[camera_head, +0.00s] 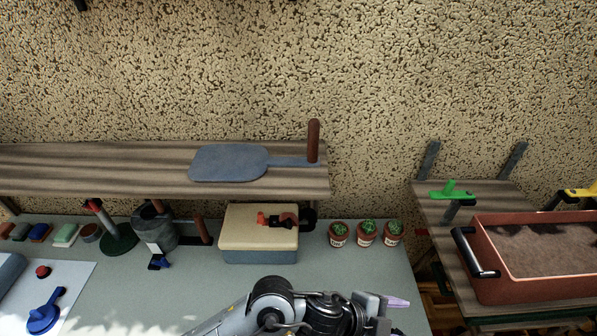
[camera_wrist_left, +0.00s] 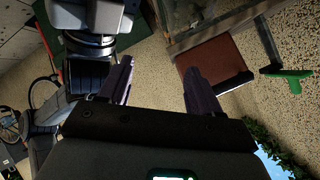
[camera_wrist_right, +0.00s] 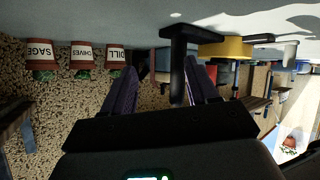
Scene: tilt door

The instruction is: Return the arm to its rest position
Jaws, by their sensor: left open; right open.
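In the head view my left arm reaches in from the bottom left. Its gripper (camera_head: 390,305) is low in the picture, below the potted herbs and pointing right, with a pale purple finger showing. In the left wrist view the left gripper (camera_wrist_left: 158,80) has its two fingers wide apart with nothing between them. In the right wrist view the right gripper (camera_wrist_right: 162,85) is also open. A dark T-shaped handle (camera_wrist_right: 178,60) shows beyond it, near the right finger; I cannot tell whether they touch. I do not make out the right gripper in the head view.
A cream box (camera_head: 258,246) and several potted herbs (camera_head: 367,240) stand at the back of the worktop (camera_head: 140,300). A wooden shelf (camera_head: 90,165) hangs above them. A terracotta planter (camera_head: 530,290) with soil and a green-handled tool (camera_head: 452,190) are at the right.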

